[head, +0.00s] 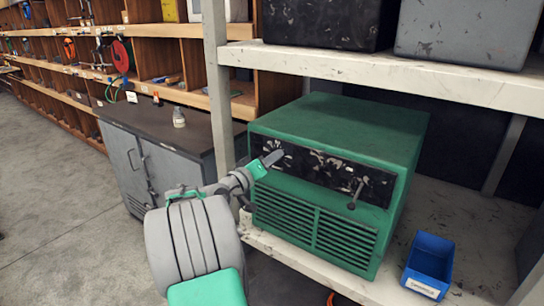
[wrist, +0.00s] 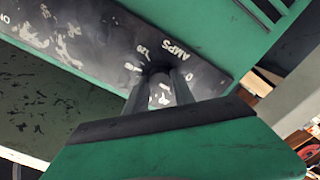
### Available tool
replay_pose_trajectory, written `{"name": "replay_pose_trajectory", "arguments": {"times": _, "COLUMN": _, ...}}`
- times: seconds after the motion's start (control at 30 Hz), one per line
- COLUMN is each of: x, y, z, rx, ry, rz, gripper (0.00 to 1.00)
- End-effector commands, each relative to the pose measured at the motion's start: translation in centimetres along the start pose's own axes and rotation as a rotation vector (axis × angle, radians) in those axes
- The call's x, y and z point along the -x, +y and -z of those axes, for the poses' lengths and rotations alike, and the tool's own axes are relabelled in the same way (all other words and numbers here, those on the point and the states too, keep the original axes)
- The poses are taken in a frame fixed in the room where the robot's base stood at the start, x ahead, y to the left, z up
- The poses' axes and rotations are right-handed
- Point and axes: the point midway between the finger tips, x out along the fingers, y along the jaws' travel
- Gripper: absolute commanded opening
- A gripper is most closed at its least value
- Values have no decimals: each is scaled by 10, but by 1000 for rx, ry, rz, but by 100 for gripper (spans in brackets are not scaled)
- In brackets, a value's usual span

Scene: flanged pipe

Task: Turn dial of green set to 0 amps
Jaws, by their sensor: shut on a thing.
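The green set (head: 345,135) is a boxy machine on the shelf, with a worn black front panel (head: 315,168) and a louvred lower front. My gripper (head: 268,160) is at the left end of that panel. In the wrist view my gripper (wrist: 163,88) has its two dark fingers on either side of the dark dial (wrist: 159,78) and is shut on it. The panel (wrist: 95,40) shows the word AMPS above the dial, a 0 at its right and other marks at its left. The fingers hide most of the dial, and its pointer cannot be made out.
A lever (head: 355,195) sticks out at the panel's right. A blue bin (head: 430,262) stands on the shelf at right. A shelf post (head: 217,75) rises left of the set, and an upper shelf (head: 400,72) holds boxes. A grey cabinet (head: 165,165) stands at left.

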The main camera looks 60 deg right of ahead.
Motion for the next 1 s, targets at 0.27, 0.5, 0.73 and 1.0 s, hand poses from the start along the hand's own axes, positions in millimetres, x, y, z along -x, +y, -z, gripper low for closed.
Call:
{"name": "replay_pose_trajectory", "arguments": {"times": 0.27, "x": 0, "y": 1, "z": 1, "rx": 256, "ry": -1, "rz": 1, "gripper": 0}}
{"name": "replay_pose_trajectory", "arguments": {"times": 0.5, "x": 0, "y": 0, "z": 1, "rx": 430, "ry": 0, "rz": 1, "gripper": 0}}
{"name": "replay_pose_trajectory", "arguments": {"times": 0.73, "x": 0, "y": 0, "z": 0, "rx": 529, "ry": 0, "rz": 1, "gripper": 0}}
{"name": "replay_pose_trajectory", "arguments": {"times": 1.0, "x": 0, "y": -1, "z": -1, "rx": 570, "ry": -1, "rz": 0, "gripper": 0}}
